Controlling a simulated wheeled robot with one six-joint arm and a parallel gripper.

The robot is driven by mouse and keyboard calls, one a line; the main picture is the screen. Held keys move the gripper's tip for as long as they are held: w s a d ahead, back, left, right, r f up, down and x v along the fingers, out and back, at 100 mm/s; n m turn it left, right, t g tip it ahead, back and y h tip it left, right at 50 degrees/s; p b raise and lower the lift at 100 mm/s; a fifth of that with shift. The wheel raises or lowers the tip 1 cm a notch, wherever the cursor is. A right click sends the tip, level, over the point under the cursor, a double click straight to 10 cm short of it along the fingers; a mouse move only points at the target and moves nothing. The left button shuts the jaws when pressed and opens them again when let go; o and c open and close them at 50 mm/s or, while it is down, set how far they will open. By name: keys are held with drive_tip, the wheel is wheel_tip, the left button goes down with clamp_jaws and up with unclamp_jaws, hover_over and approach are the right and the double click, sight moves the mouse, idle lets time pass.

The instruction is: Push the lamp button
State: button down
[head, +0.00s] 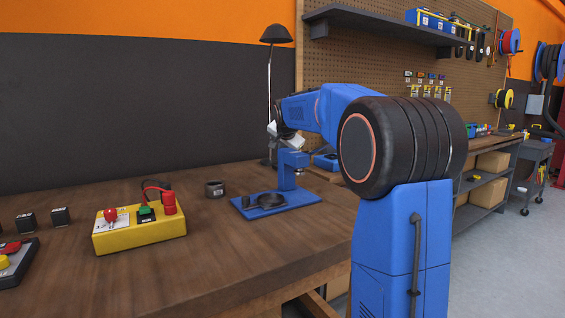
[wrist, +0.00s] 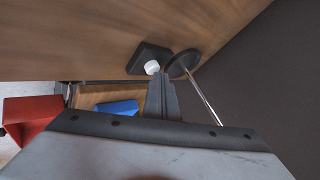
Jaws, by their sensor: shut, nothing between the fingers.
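The lamp (head: 275,36) stands at the back of the workbench in the head view, with a dark shade on a thin pole. In the wrist view its round dark base (wrist: 183,64) and pole show. A white round button (wrist: 152,67) sits on a dark square box beside that base. My gripper (wrist: 162,80) is shut and empty, its fingertips appearing just below the button in the wrist view. I cannot tell whether they touch it. In the head view my gripper (head: 272,128) is small, above the bench near the lamp pole; the button is hidden there.
A blue press (head: 290,185) stands on the bench close to my gripper. A yellow control box (head: 140,232) with red and green parts is to the left, and a small dark ring (head: 214,188) lies between. A dark wall rises behind the bench.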

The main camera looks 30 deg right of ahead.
wheel_tip(320, 180, up, 6)
idle(0.7)
idle(0.3)
